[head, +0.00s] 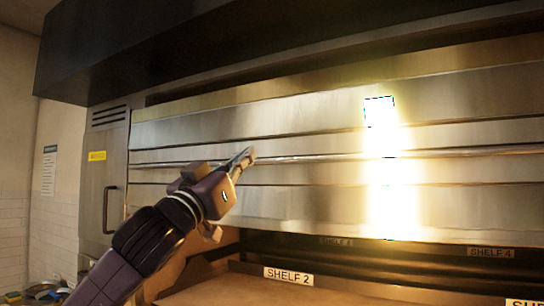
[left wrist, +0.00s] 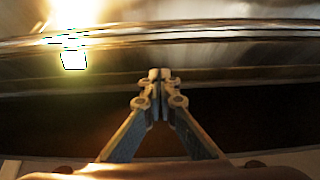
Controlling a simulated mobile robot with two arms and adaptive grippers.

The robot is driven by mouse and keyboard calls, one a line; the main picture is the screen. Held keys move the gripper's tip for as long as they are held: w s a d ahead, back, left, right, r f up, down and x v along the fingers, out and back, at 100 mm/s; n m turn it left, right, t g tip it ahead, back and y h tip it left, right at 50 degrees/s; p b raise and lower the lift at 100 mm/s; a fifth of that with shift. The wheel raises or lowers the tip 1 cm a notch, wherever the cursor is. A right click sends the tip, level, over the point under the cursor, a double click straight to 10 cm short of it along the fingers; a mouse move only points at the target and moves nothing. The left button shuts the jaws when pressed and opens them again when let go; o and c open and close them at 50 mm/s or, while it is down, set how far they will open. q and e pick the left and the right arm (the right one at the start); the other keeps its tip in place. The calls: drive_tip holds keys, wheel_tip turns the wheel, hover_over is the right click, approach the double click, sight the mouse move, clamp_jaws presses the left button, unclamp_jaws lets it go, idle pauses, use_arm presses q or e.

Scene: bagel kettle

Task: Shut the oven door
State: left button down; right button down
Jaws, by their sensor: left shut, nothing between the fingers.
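The oven door (head: 300,200) is a wide steel panel across the oven front, with a long horizontal bar (head: 310,160) along it. A dark opening shows below the panel's lower edge; I cannot tell how far the door stands open. My left gripper (head: 248,155) is shut and empty, its fingertips overlapping the bar in the head view. In the left wrist view the shut fingertips (left wrist: 160,75) point toward the steel front, just below the bar (left wrist: 200,36). Whether they touch it is unclear. My right gripper is not in view.
A dark hood (head: 200,40) overhangs the oven. A side panel with a small handle (head: 108,210) stands at the left. Below are shelf boards, one labelled SHELF 2 (head: 288,276). Several items lie at the lower left. A bright glare covers the panel's right part.

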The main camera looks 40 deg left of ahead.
use_arm(q)
drive_tip(key=r+p+x, duration=0.1)
drive_tip(key=p+x, duration=0.9)
drive_tip(key=x, duration=0.1)
wheel_tip(320, 180, down, 5)
drive_tip(key=shift+s+f+b, duration=0.1)
drive_tip(key=shift+s+b, duration=0.05)
drive_tip(key=shift+b, duration=0.85)
